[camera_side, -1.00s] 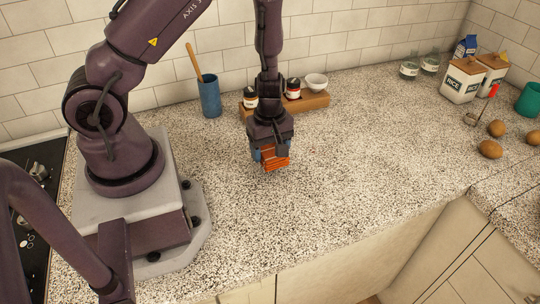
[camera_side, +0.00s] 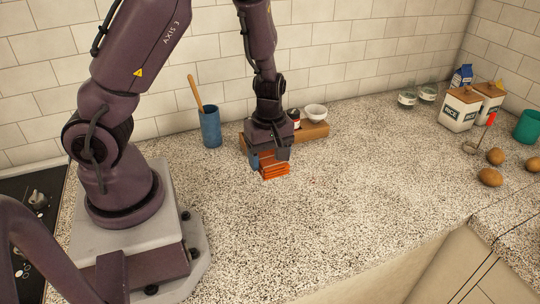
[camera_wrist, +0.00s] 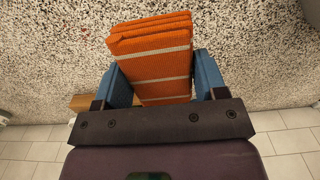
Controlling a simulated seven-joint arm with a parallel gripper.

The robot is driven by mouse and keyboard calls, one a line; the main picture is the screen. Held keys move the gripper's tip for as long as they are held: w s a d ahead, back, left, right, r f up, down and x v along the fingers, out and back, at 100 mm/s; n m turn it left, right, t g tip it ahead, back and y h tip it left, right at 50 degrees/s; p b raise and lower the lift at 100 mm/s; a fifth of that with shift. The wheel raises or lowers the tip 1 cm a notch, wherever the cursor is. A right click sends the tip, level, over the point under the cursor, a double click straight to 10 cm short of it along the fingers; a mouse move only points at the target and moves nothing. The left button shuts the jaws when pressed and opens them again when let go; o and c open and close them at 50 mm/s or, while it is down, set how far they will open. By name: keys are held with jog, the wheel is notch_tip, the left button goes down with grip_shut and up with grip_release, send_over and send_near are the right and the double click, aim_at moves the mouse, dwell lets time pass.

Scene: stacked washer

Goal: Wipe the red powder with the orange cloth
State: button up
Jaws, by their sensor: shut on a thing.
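The orange cloth (camera_side: 275,170) is a folded, ribbed stack with pale stripes. It also shows in the wrist view (camera_wrist: 152,62). My gripper (camera_side: 269,158) points down over the counter in front of the wooden rack, shut on the cloth. In the wrist view the two blue fingers of my gripper (camera_wrist: 160,78) press its sides, and the folded end sticks out past them. I cannot tell whether the cloth touches the counter. A few faint reddish specks, possibly the red powder (camera_wrist: 85,31), show left of the cloth in the wrist view. No clear powder patch shows in the side view.
The wooden rack (camera_side: 316,132) with jars and a white bowl (camera_side: 315,111) stands close behind my gripper. A blue cup (camera_side: 210,128) with a wooden utensil is to its left. The speckled counter (camera_side: 370,180) between is clear.

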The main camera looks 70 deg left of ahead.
aim_at(325, 177)
jog(key=shift+m, duration=0.3)
jog(key=w, duration=0.2)
jog(key=w+a+f, duration=0.1)
jog(key=w, duration=0.2)
jog(key=w+a+f, duration=0.1)
jog(key=w, duration=0.1)
jog(key=shift+w+f, duration=0.25)
jog(key=shift+w, duration=0.05)
jog(key=w, duration=0.5)
jog(key=shift+f, duration=0.25)
jog(key=shift+w+d+f, duration=0.2)
jog(key=shift+w+f, duration=0.4)
jog(key=shift+f, duration=0.35)
jog(key=shift+w+d+f, duration=0.25)
jog(key=shift+w+f, duration=0.3)
jog(key=shift+f, duration=0.4)
jog(key=shift+w+d+f, duration=0.2)
jog(key=shift+w+f, duration=0.4)
jog(key=shift+f, duration=0.35)
jog(key=shift+s+f, duration=0.45)
jog(key=shift+f, duration=0.1)
jog(key=shift+c, duration=0.3)
jog(key=shift+s+f, duration=0.1)
jog(key=shift+s, duration=3.1)
jog(key=shift+w, duration=3.7)
notch_tip(325, 177, up, 7)
jog(key=shift+r, duration=0.6)
